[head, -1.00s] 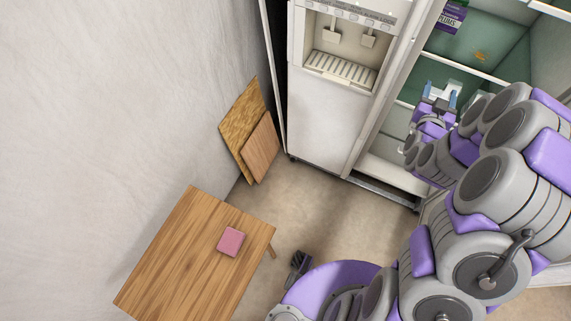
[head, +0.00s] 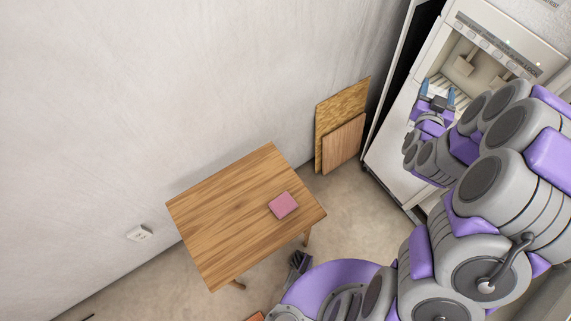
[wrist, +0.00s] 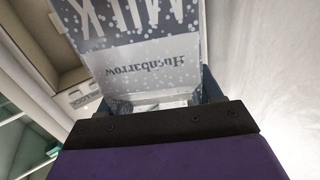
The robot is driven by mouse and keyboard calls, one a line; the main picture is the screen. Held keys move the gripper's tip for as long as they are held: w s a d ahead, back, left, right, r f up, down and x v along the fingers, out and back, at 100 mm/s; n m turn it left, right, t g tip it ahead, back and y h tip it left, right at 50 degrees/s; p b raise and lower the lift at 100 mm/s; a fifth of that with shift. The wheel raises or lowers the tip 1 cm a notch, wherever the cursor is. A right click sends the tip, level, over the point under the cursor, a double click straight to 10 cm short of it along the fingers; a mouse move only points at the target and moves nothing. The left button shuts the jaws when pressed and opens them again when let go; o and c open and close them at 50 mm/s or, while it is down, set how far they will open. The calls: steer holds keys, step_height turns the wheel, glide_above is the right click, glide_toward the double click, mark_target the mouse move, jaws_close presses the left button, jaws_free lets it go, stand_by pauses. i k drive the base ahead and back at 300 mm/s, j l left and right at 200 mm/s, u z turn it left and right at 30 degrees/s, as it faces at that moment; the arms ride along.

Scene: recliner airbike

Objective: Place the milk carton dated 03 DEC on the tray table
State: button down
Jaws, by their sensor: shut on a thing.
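My gripper (head: 438,94) is shut on a milk carton (wrist: 140,58), which fills the top of the wrist view. The carton is grey and white with pale dots, and its "MILK" lettering shows upside down. No date can be read on it. In the head view the carton is hard to make out between the blue fingertips, in front of the fridge. The wooden tray table (head: 225,215) stands left of my gripper, well apart from it, against the wall.
A pink square item (head: 283,205) lies near the table's right corner; the rest of the top is clear. Two wooden boards (head: 342,130) lean on the wall between table and fridge (head: 395,165). A wall outlet (head: 139,233) is left of the table.

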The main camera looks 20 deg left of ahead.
mark_target(223, 238)
steer(key=k+l+u, duration=0.3)
steer(key=u, duration=0.15)
steer(key=k+l+u, duration=0.1)
steer(key=k+u, duration=0.35)
steer(key=k, duration=0.2)
